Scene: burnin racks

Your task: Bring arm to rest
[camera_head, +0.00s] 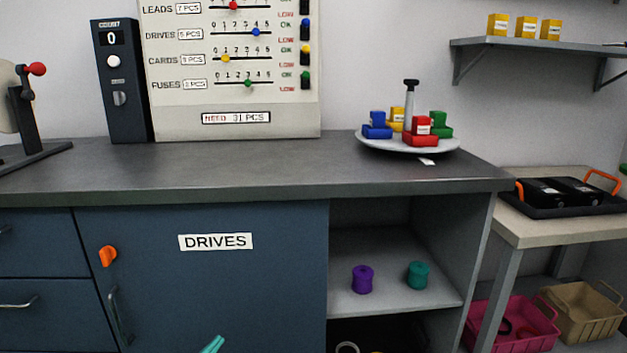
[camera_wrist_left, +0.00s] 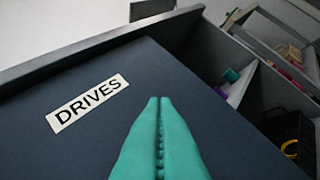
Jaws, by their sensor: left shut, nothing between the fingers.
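My left gripper (camera_head: 213,345) shows only as teal fingertips at the bottom edge of the head view. In the left wrist view its teal fingers (camera_wrist_left: 160,100) are shut together with nothing between them. They are in front of the dark blue cabinet door (camera_head: 200,285), below and to the right of its DRIVES label (camera_head: 215,241). The label also shows in the left wrist view (camera_wrist_left: 88,103). I cannot tell whether the fingers touch the door. My right gripper is in neither view.
The dark counter (camera_head: 250,172) runs above the door, which has an orange knob (camera_head: 107,256) and a handle (camera_head: 119,318). An open shelf (camera_head: 395,295) holds a purple spool (camera_head: 362,279) and a teal spool (camera_head: 418,275). A round carousel (camera_head: 375,142) with coloured blocks stands on the counter.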

